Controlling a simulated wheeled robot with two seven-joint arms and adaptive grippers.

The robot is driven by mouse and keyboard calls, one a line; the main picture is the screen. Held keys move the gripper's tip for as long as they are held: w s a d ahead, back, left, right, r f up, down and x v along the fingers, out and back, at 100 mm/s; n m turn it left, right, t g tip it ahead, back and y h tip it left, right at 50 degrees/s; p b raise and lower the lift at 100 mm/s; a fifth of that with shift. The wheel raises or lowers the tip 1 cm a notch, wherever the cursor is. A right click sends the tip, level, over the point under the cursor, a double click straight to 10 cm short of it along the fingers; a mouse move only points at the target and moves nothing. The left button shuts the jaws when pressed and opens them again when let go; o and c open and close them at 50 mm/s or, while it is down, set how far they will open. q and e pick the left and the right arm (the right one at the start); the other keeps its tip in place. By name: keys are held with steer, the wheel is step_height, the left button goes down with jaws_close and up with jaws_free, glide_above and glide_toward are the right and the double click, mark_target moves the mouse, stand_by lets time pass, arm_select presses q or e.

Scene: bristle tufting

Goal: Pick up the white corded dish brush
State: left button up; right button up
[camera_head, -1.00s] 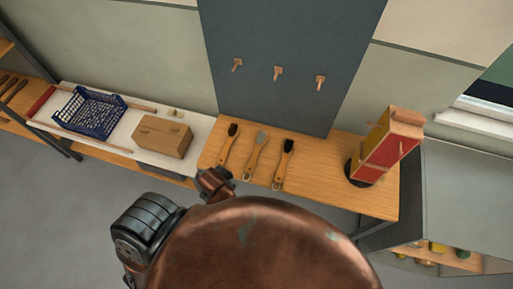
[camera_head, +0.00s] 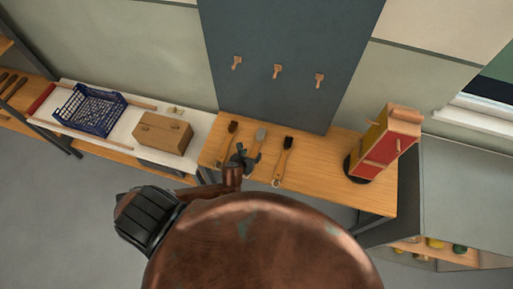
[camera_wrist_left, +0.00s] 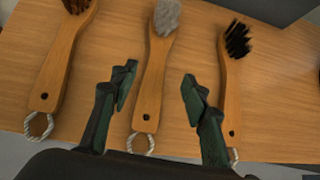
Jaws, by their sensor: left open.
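Three wooden-handled brushes lie side by side on the wooden table. The white corded dish brush (camera_head: 260,136) is the middle one, with pale grey-white bristles and a cord loop at its handle end. In the left wrist view the white brush (camera_wrist_left: 155,75) runs between the fingers of my open left gripper (camera_wrist_left: 158,88), one finger on each side. The gripper looks to be above the handle; no contact shows. In the head view my left gripper (camera_head: 242,158) covers much of the handle. My right gripper is not in view.
A brown-bristled brush (camera_wrist_left: 62,60) lies left and a black-bristled brush (camera_wrist_left: 232,85) right, both close to the fingers. A red and yellow cabinet (camera_head: 386,145) stands on the table's right. A cardboard box (camera_head: 162,134) and blue crate (camera_head: 90,110) are left. Pegs (camera_head: 277,71) stick out of the dark board.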

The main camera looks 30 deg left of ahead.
mark_target(256, 148)
arm_select(q)
steer(key=shift+w+a+f+m, duration=0.1)
steer(key=shift+w+f+m, duration=0.15)
steer(key=shift+m, duration=0.05)
steer(key=x, duration=0.7)
steer(key=shift+w+a+f, duration=0.1)
steer(key=shift+a, duration=0.05)
steer(key=shift+c, duration=0.3)
jaws_close()
